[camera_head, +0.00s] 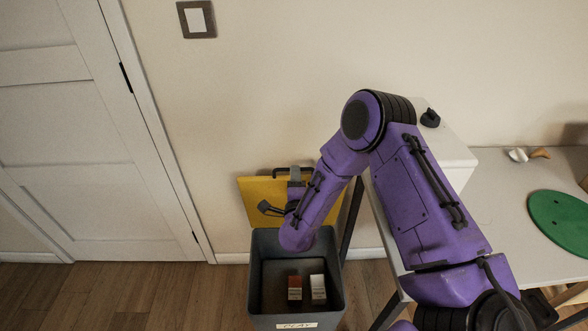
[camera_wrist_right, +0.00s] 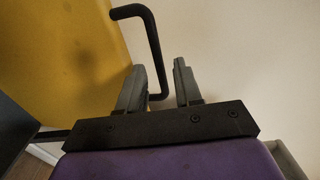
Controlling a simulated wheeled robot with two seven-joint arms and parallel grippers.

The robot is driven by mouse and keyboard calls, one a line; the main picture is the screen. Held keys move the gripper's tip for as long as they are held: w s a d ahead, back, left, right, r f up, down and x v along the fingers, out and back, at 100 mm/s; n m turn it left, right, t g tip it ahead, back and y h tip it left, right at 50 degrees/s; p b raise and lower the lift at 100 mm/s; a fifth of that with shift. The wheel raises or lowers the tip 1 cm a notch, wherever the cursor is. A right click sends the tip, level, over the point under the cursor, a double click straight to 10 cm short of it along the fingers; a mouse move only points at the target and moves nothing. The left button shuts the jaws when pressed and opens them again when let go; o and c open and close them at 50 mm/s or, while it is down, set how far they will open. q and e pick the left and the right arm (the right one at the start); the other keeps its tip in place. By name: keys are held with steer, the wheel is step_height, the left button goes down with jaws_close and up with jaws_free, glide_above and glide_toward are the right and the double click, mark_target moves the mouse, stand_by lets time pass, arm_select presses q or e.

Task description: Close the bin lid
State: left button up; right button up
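The grey bin (camera_head: 256,285) stands on the floor with its yellow lid (camera_head: 250,200) raised, tilted up near the wall. A black bar handle (camera_head: 292,169) is at the lid's far edge. My right gripper (camera_head: 296,174) reaches over the bin to the lid handle, partly hidden behind my own wrist. In the right wrist view, the two grey fingers (camera_wrist_right: 159,88) are apart. The black handle (camera_wrist_right: 152,45) curves down to show between them, and the yellow lid (camera_wrist_right: 70,60) is at left. Contact with the handle cannot be told. My left gripper is out of view.
A red-brown box (camera_head: 295,288) and a white box (camera_head: 318,288) are inside the bin. A table (camera_head: 500,210) at right carries a green disc (camera_head: 562,220) and a white block (camera_head: 455,150). A white door (camera_head: 70,150) is at left, with bare floor (camera_head: 150,290) before it.

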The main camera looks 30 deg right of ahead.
steer(key=x, duration=0.4)
steer(key=shift+w, duration=0.15)
steer(key=shift+f, duration=0.1)
jaws_close()
